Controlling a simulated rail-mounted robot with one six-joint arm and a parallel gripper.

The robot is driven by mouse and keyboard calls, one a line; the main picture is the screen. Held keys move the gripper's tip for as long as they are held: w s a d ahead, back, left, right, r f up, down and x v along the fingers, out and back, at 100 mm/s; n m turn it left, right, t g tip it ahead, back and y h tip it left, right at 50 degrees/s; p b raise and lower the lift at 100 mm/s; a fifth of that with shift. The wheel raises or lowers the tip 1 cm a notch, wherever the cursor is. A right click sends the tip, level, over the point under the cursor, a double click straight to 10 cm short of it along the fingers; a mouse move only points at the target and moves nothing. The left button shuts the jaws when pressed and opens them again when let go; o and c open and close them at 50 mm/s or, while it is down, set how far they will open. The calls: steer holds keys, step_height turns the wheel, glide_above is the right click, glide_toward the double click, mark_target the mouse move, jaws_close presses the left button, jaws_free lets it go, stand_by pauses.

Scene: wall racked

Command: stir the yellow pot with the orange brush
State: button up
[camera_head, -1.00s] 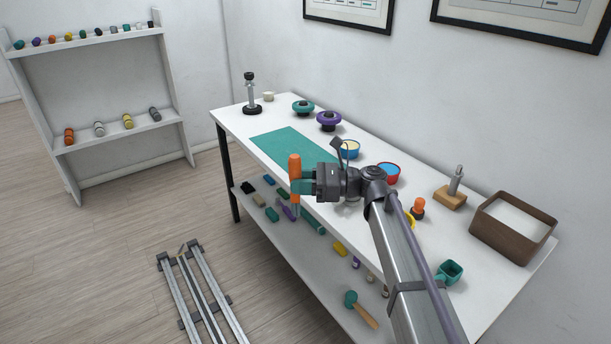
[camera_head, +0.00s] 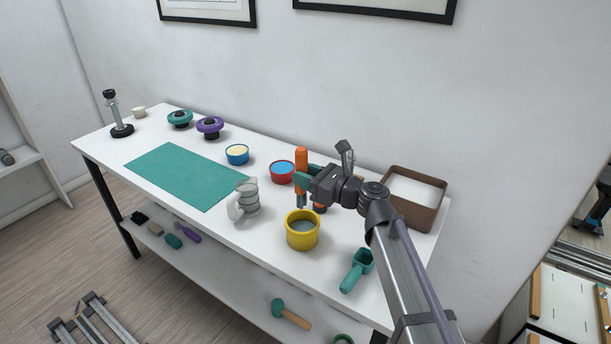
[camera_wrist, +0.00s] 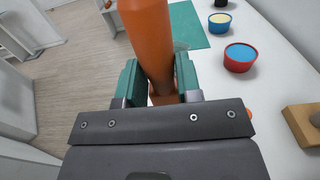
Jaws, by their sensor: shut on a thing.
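My gripper (camera_head: 304,179) is shut on the orange brush (camera_head: 301,158), which it holds upright by its orange handle. The brush's dark lower end (camera_head: 302,200) hangs above the yellow pot (camera_head: 303,241) in the head view. The yellow pot stands near the front edge of the table and has greyish contents. In the wrist view the orange handle (camera_wrist: 147,38) stands between the teal finger pads, and the brush's lower end and the yellow pot are hidden.
A red bowl with blue contents (camera_head: 282,172) and a blue bowl (camera_head: 237,155) stand behind. A grey mug-like object (camera_head: 244,199) is left of the pot, a teal scoop (camera_head: 357,271) right. A brown box (camera_head: 413,220) stands at the right back. A teal mat (camera_head: 186,176) lies clear.

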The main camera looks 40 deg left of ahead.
step_height(320, 180, down, 12)
steer(key=b, duration=1.1)
steer(key=shift+r, duration=0.1)
step_height(320, 180, up, 8)
steer(key=p, duration=0.7)
steer(key=shift+p, duration=0.35)
step_height(320, 180, up, 5)
steer(key=p, duration=0.5)
steer(key=shift+r+p, duration=0.35)
steer(key=shift+p, duration=0.15)
steer(key=shift+f, duration=0.1)
